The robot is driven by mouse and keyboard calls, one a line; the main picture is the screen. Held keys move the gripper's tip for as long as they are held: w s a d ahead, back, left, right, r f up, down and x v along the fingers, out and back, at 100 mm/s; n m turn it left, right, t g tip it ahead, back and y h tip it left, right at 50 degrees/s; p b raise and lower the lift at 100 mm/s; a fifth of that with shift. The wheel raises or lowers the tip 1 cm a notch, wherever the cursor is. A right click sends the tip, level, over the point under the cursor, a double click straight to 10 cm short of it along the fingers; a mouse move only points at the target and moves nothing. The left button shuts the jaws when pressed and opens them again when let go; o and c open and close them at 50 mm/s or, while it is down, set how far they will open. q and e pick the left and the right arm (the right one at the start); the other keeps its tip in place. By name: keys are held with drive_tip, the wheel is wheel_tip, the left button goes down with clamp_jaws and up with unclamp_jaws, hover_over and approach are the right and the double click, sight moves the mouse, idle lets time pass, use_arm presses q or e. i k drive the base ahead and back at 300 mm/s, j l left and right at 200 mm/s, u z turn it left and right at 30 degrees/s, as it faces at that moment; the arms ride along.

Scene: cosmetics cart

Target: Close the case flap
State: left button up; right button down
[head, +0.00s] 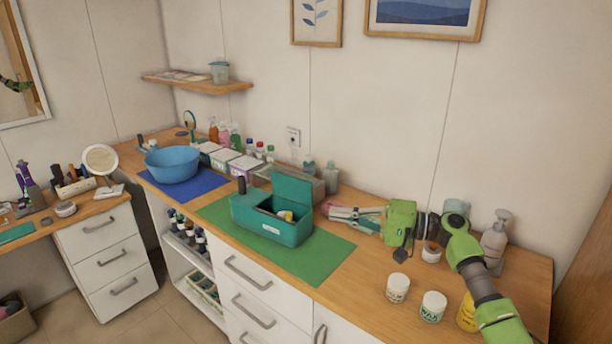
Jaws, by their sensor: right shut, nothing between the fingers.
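The teal case (285,235) stands on the green mat (322,262) on the counter. Its flap (293,189) is up at the back right, and the compartment below is open, with a small yellowish and whitish item (285,215) inside. My right gripper (332,212) comes in from the right and points left. It is shut and empty, just right of the case, with a gap to the case and the flap. My left gripper is not in view.
White jars (397,288), a pump bottle (496,240) and other containers stand near my right arm. A clear bin (283,178) and bottles (331,177) stand behind the case. A blue bowl (173,163) is on the left. The mat in front of the case is bare.

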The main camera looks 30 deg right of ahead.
sight(292, 189)
drive_tip(key=i+l, duration=0.95)
drive_tip(key=l, duration=0.15)
